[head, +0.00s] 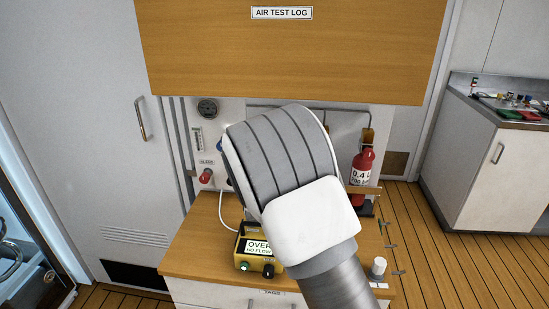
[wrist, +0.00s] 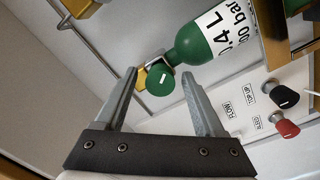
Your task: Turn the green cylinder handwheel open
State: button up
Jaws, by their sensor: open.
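In the wrist view, the green cylinder (wrist: 205,40) lies tilted, with a "0.4 L" label. At its lower end sits a round green handwheel (wrist: 160,86) with a short white mark, next to a brass valve body (wrist: 142,77). My gripper (wrist: 159,74) is open. Its two grey fingers point toward the handwheel, which appears in the gap between the tips, with clear space on both sides. I cannot tell how much depth separates them. In the head view, my arm hides the green cylinder, the handwheel and the gripper.
A black knob (wrist: 284,96) and red knob (wrist: 286,128) stick out from the panel on the right. A red cylinder (head: 362,168) stands right of my arm. A yellow box (head: 253,250) sits on the wooden bench (head: 205,240). A wooden "AIR TEST LOG" board (head: 280,55) hangs above.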

jog(key=s+a, duration=0.1)
jog(key=s, duration=1.6)
jog(key=shift+s+f, duration=0.15)
